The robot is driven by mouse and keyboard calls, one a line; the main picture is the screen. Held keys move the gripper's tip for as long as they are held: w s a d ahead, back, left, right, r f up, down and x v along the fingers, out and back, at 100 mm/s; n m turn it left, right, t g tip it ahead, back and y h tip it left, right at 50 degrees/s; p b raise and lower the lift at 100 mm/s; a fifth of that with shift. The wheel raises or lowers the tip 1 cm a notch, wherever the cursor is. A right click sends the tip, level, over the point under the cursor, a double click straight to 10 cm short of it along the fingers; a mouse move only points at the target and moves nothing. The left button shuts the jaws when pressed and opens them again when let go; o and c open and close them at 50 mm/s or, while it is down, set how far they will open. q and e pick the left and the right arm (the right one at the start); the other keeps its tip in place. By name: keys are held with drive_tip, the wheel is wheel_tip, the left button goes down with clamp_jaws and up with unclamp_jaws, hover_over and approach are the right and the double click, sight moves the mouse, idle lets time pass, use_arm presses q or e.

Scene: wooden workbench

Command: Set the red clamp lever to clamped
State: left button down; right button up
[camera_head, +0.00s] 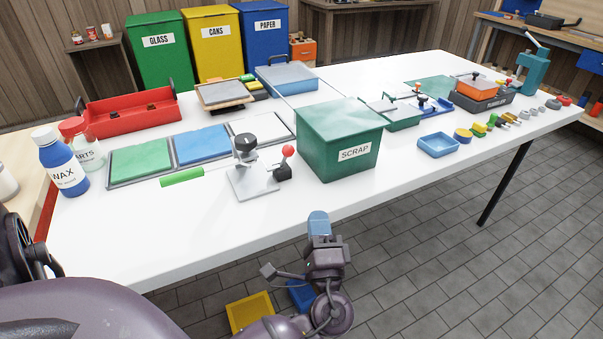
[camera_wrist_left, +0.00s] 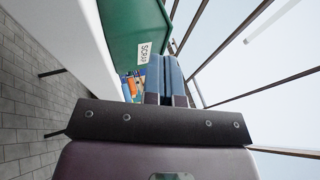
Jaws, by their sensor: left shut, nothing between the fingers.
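The clamp (camera_head: 252,182) has a pale grey base plate and a black round-topped post, and stands near the front edge of the white workbench. Its lever ends in a red ball (camera_head: 288,151), which stands up above a small dark block at the right of the plate. My left gripper (camera_head: 319,218) is shut and empty, with blue fingertips, in front of the bench edge below the green scrap bin. It is apart from the lever. Its blue fingers also show in the left wrist view (camera_wrist_left: 165,75); the lever cannot be made out there. My right gripper is not in view.
The green scrap bin (camera_head: 338,140) stands just right of the clamp. A green bar (camera_head: 181,177) and trays with green and blue pads lie to its left. Bottles (camera_head: 62,163) stand at the far left. The bench strip in front of the clamp is clear.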

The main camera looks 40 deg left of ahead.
sight(285, 158)
use_arm(q)
drive_tip(key=x, duration=1)
drive_tip(key=shift+r, duration=0.15)
drive_tip(key=shift+s+a+r+p, duration=0.1)
drive_tip(key=shift+a+r+p, duration=0.1)
drive_tip(key=shift+a, duration=0.35)
drive_tip(key=shift+s+a+r+p, duration=0.1)
drive_tip(key=shift+a+r+p, duration=0.05)
drive_tip(key=shift+a, duration=0.4)
drive_tip(key=shift+a+r, duration=0.2)
drive_tip(key=shift+a, duration=0.5)
